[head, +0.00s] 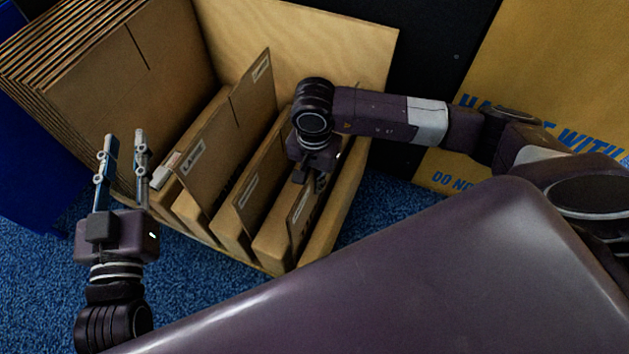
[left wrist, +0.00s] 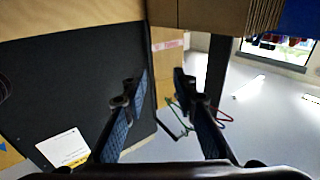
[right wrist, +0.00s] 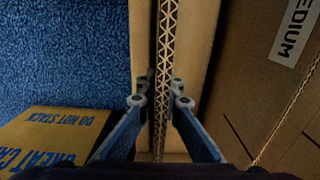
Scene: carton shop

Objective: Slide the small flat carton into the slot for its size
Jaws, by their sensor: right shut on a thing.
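The small flat carton (head: 301,222) stands upright at the right end of the slotted rack (head: 333,213). It has a white label too small to read. My right gripper (head: 316,180) is shut on its upper edge. In the right wrist view the fingers (right wrist: 160,97) pinch both sides of its corrugated edge (right wrist: 163,50). Tan rack surfaces lie on either side of the carton. Its lower edge is hidden, so I cannot tell how deep it sits. My left gripper (head: 123,150) is open and empty, left of the rack; its spread fingers also show in the left wrist view (left wrist: 160,90).
A carton labelled LARGE (head: 205,155) and another with a label (head: 240,197) stand left of the held one; the right wrist view shows a MEDIUM label (right wrist: 293,27). Stacked flat cartons (head: 75,70) lean at upper left. A yellow printed carton (head: 520,70) lies right. Blue carpet (head: 40,270) is clear.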

